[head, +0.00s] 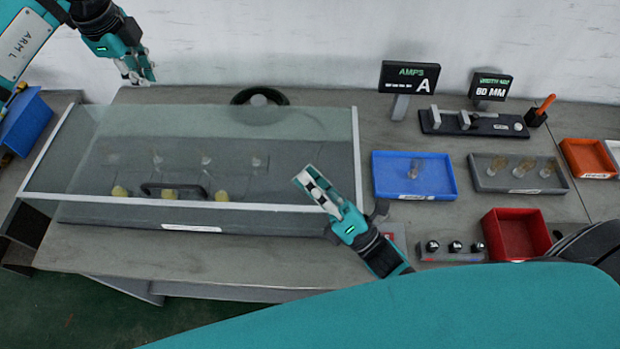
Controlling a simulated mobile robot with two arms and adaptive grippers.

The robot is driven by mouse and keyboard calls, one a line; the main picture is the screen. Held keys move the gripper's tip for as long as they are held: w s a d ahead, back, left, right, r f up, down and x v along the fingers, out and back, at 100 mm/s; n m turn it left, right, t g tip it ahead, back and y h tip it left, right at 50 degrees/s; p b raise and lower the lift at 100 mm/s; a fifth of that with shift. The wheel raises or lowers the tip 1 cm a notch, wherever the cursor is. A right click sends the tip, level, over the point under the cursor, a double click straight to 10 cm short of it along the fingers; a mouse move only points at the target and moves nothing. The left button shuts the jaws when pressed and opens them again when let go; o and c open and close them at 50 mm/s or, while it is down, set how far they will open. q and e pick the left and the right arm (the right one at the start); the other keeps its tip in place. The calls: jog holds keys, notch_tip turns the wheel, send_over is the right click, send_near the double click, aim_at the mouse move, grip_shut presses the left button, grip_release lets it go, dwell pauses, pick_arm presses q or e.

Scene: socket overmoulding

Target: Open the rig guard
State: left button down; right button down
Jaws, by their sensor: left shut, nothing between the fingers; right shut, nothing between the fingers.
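The rig guard is a clear panel (230,135) with white edge rails, spanning the rig at the left of the table. Its front rail (270,207) stands out past the left end of the dark rig base (110,216); I cannot tell how far it is raised. A black bar handle (175,187) shows near the front rail. Several yellowish knobs and small fittings show through the panel. My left gripper (143,77) is shut and empty, above the guard's back left. My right gripper (304,178) is shut and empty, overlapping the guard's front right corner; contact is unclear.
A blue tray (430,190), a grey tray (482,184) and a red bin (490,238) stand to the right. Two dark signs (407,77) and a gauge fixture (435,126) are behind them. A strip with dark knobs (425,257) lies near the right forearm.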

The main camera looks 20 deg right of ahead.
dwell(0.8)
pick_arm(q)
jog(key=c, duration=1.4)
grip_release()
